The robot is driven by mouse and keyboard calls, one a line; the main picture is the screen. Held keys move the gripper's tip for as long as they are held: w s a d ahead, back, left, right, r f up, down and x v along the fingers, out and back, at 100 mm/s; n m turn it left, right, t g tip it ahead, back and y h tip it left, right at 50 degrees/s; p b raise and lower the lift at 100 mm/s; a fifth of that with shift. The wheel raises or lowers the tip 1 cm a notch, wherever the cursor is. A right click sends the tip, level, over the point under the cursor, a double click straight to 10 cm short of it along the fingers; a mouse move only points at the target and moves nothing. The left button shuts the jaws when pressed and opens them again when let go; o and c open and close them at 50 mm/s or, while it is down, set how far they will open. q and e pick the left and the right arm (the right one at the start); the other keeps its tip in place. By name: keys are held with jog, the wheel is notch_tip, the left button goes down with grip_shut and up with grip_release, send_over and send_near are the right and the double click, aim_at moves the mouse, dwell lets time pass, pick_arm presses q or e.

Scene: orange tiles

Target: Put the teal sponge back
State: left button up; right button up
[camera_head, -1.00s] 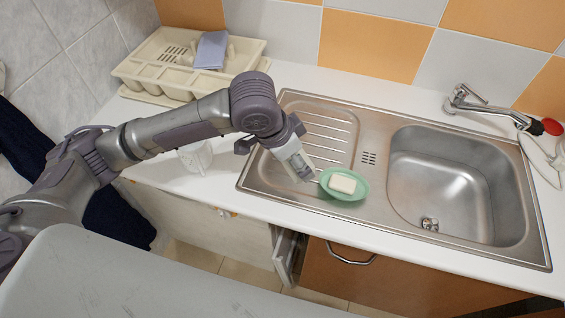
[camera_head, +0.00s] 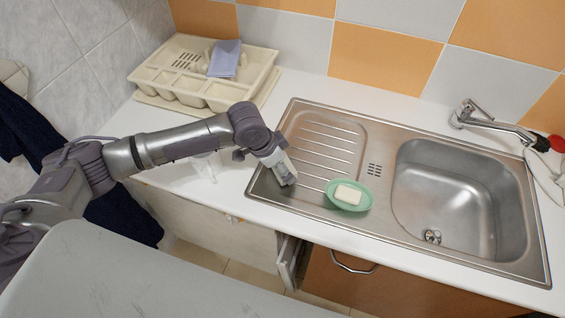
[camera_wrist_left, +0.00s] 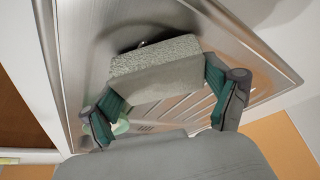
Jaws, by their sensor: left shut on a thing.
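My left gripper (camera_head: 284,172) is low over the left front part of the sink's drainboard, left of the soap dish. In the left wrist view the left gripper (camera_wrist_left: 165,100) is shut on a sponge (camera_wrist_left: 158,72), a pale grey block with a rough top face. I see no teal on the block; the inner faces of the fingers are dark teal. In the head view the sponge is small and mostly hidden by the gripper, and I cannot tell if it touches the steel. My right gripper is in neither view.
A green soap dish (camera_head: 330,204) with a white soap bar (camera_head: 348,194) stands on the drainboard. The sink basin (camera_head: 450,190) is empty. A beige cutlery tray (camera_head: 165,92) holding a lilac cloth (camera_head: 225,58) is at the back left. A glass (camera_head: 206,165) stands behind my arm.

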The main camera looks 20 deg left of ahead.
pick_arm(q)
jog(key=shift+f, duration=0.1)
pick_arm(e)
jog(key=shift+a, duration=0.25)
pick_arm(q)
jog(key=o, duration=0.6)
jog(key=shift+o, duration=0.9)
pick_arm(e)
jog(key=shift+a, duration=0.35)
pick_arm(q)
jog(key=shift+a+r, duration=0.1)
jog(key=shift+r, duration=0.25)
jog(key=b+v, duration=0.1)
jog(key=v, duration=1)
jog(key=shift+r, duration=0.3)
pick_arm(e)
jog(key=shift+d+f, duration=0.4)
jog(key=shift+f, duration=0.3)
pick_arm(q)
jog(key=shift+s+f, duration=0.1)
